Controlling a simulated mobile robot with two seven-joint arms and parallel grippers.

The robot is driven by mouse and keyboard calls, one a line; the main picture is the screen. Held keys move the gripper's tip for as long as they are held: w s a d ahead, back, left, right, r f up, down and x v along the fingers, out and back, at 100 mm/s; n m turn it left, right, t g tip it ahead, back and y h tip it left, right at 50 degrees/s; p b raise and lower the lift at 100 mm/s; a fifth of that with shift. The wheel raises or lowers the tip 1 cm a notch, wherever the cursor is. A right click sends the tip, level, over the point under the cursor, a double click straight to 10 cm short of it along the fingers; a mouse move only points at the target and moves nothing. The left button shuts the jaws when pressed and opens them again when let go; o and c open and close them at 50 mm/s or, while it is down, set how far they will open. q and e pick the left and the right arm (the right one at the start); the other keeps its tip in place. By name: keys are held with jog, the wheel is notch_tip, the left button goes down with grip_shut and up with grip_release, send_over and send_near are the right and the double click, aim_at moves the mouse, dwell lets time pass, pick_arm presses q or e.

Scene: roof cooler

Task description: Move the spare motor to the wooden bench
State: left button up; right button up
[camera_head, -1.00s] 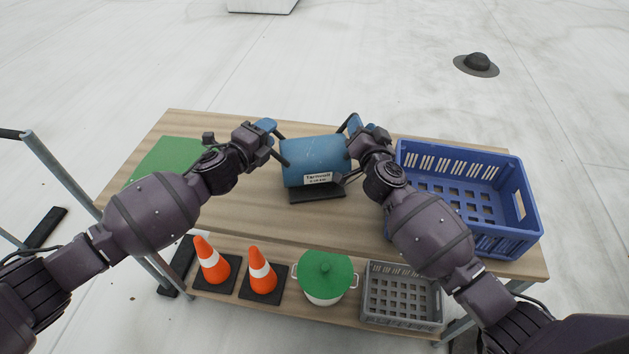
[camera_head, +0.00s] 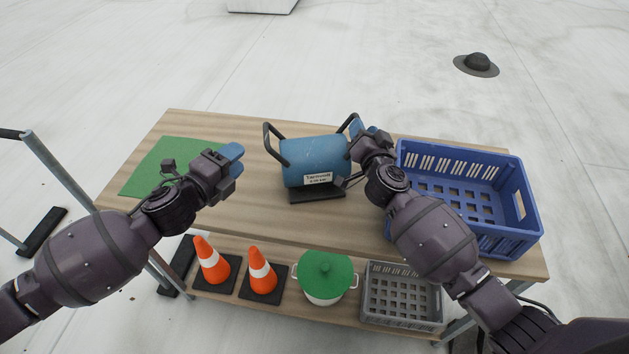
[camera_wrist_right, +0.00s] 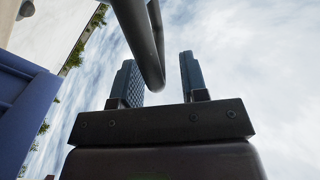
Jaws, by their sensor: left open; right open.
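The spare motor (camera_head: 316,160) is a blue cylinder with a white label, a dark base plate and a dark handle at each end. It stands upright on the wooden bench (camera_head: 240,222). My left gripper (camera_head: 232,160) is open and empty, to the left of the motor and apart from its left handle. My right gripper (camera_head: 357,128) is open at the motor's right handle. In the right wrist view, the dark handle (camera_wrist_right: 150,55) passes between the open fingers of the right gripper (camera_wrist_right: 160,82). The right arm hides part of the motor's right end.
A blue crate (camera_head: 516,222) stands on the bench's right end and a green mat (camera_head: 148,172) lies at its left. The lower shelf holds two orange cones (camera_head: 211,262), a green-lidded pot (camera_head: 325,275) and a grey crate (camera_head: 402,320). The bench's front middle is clear.

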jog(key=s+d, duration=0.1)
jog(key=s, duration=1)
